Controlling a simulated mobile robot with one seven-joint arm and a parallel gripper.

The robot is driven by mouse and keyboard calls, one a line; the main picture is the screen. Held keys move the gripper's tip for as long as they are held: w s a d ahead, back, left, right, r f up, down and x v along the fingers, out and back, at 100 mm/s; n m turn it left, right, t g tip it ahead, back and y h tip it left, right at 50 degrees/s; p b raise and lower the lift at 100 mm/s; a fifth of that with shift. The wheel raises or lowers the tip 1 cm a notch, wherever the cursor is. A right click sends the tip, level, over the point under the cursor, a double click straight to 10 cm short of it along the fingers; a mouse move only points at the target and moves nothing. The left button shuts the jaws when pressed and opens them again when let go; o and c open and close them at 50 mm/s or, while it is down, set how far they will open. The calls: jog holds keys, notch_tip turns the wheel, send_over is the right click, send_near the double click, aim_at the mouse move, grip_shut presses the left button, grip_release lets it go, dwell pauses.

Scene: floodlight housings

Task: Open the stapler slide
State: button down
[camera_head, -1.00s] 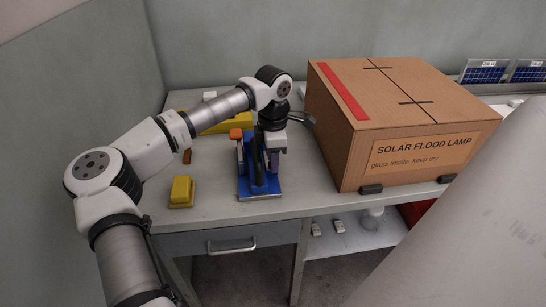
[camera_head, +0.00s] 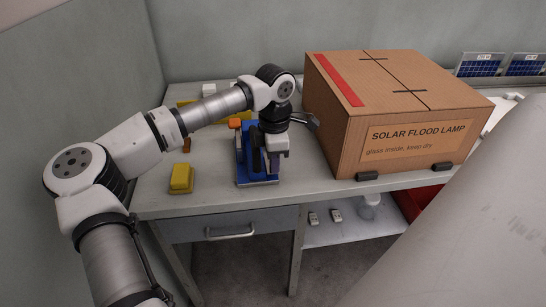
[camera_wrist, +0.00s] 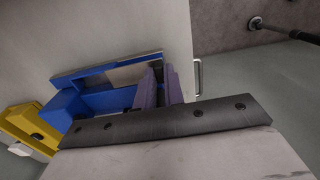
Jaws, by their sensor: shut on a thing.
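The stapler (camera_head: 243,168) stands on the bench, with a blue base, blue upright parts and an orange piece on top. In the wrist view its blue frame (camera_wrist: 92,72) and a blue block lie left of the fingers. My gripper (camera_head: 274,170) points down over the front right of the stapler's base. In the wrist view its purple-grey fingers (camera_wrist: 160,72) are close together at the frame's right end. They are shut on the stapler slide, which is mostly hidden between and behind them.
A large cardboard box (camera_head: 400,110) stands close right of my gripper. A yellow block (camera_head: 181,178) lies to the left, and more yellow shows behind my arm. The bench's front edge and the drawer handle (camera_head: 231,236) are near. Bare bench lies between yellow block and stapler.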

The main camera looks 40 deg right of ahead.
jog(key=shift+s+a, duration=0.3)
jog(key=shift+s, duration=0.15)
jog(key=c, duration=1.5)
grip_release()
jog(key=shift+w, duration=0.1)
jog(key=shift+r, duration=0.15)
notch_tip(320, 180, up, 14)
jog(key=shift+f, duration=0.2)
